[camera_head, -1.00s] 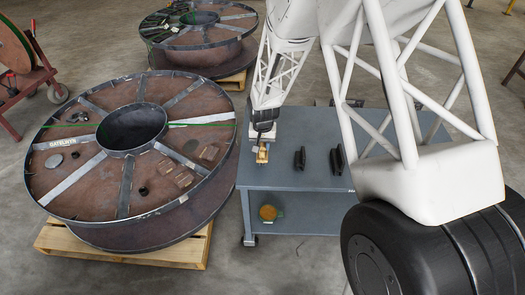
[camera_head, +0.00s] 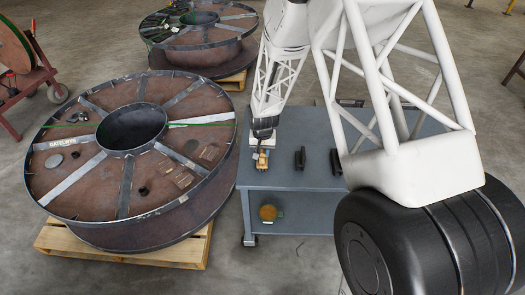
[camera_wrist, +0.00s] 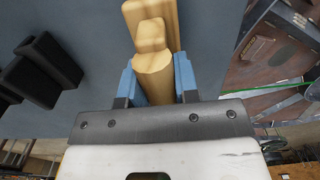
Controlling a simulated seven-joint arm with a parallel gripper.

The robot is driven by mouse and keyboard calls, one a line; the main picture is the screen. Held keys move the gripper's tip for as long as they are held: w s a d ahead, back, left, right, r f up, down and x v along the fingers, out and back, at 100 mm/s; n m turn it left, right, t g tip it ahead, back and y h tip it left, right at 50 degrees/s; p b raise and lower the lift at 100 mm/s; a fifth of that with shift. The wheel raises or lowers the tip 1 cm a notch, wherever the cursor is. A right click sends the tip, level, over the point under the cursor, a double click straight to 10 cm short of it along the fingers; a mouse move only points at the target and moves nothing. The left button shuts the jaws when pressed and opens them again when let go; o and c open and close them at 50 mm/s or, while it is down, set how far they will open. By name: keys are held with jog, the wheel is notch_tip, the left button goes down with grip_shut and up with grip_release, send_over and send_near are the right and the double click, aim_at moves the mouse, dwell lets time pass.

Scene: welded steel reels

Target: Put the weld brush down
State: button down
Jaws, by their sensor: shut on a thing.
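The weld brush (camera_wrist: 153,75) has a pale wooden body and fills the middle of the wrist view. My gripper (camera_wrist: 156,68) is shut on it, with one blue finger on each side. In the head view my gripper (camera_head: 262,148) is over the left end of the blue-grey cart top (camera_head: 308,178), and the brush (camera_head: 262,161) shows small below it. The brush's bristles are not clear in either view. I cannot tell whether the brush touches the cart top.
Two black objects (camera_head: 300,159) (camera_head: 335,161) stand on the cart to the right of the brush. The lower shelf (camera_head: 305,221) bears a round orange-brown item (camera_head: 268,212). A large steel reel (camera_head: 85,190) on a wooden pallet (camera_head: 180,252) stands close left of the cart.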

jog(key=shift+f, duration=0.1)
jog(key=c, duration=0.9)
grip_release()
jog(key=shift+o, duration=0.2)
jog(key=shift+r, duration=6.15)
